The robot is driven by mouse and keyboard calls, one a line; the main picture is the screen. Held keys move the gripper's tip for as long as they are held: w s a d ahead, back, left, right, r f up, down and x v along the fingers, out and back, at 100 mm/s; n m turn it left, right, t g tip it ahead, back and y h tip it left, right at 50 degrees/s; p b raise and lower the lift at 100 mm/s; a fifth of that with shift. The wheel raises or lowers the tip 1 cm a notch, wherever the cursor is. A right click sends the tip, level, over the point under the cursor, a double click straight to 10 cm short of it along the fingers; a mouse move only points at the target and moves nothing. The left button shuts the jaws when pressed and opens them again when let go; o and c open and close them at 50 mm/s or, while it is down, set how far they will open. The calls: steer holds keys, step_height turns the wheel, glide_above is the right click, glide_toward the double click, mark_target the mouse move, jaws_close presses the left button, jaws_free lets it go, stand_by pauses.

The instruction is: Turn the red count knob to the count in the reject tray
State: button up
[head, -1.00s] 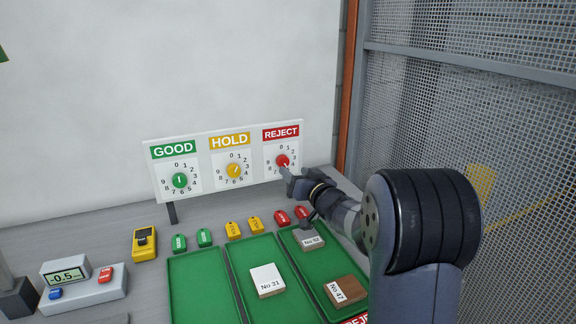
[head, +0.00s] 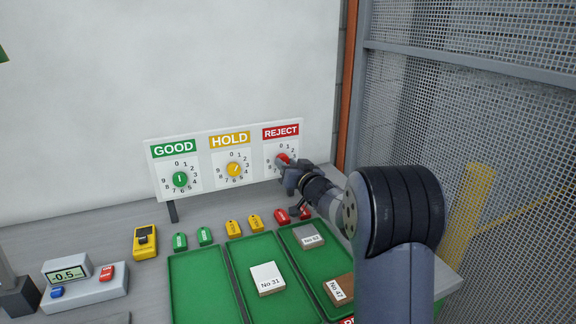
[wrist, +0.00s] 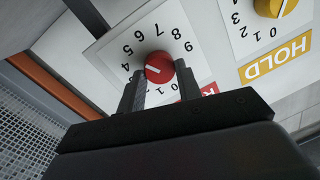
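The red knob (head: 283,159) sits on the REJECT dial (head: 270,155), the rightmost dial of the board. In the wrist view the red knob (wrist: 160,68) lies between the fingertips of my gripper (wrist: 158,80). The fingers are apart on both sides of the knob; I cannot tell whether they touch it. The knob's white mark points roughly toward the 4. The right green tray, the reject tray (head: 312,270), holds a grey block (head: 308,237) and a brown block (head: 340,289) marked No 47. My arm may hide part of this tray.
The yellow HOLD knob (head: 233,169) and green GOOD knob (head: 180,179) are to the left. A block (head: 267,278) marked No 31 is in the middle tray; the left tray (head: 203,285) looks empty. Coloured tags lie behind the trays. A mesh fence (head: 465,110) stands right.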

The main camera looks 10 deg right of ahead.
steer(key=c, duration=0.5)
steer(key=shift+n, duration=0.4)
steer(key=n+b, duration=0.2)
steer(key=n, duration=0.3)
steer(key=n+h+b, duration=0.1)
steer(key=n+b, duration=0.1)
steer(key=n, duration=0.3)
steer(key=n+h+b, duration=0.1)
steer(key=n+b, duration=0.1)
steer(key=n, duration=0.3)
steer(key=shift+a+n+g+b, duration=0.25)
steer(key=shift+n+g+b, duration=0.15)
steer(key=o, duration=1)
steer(key=shift+r, duration=0.1)
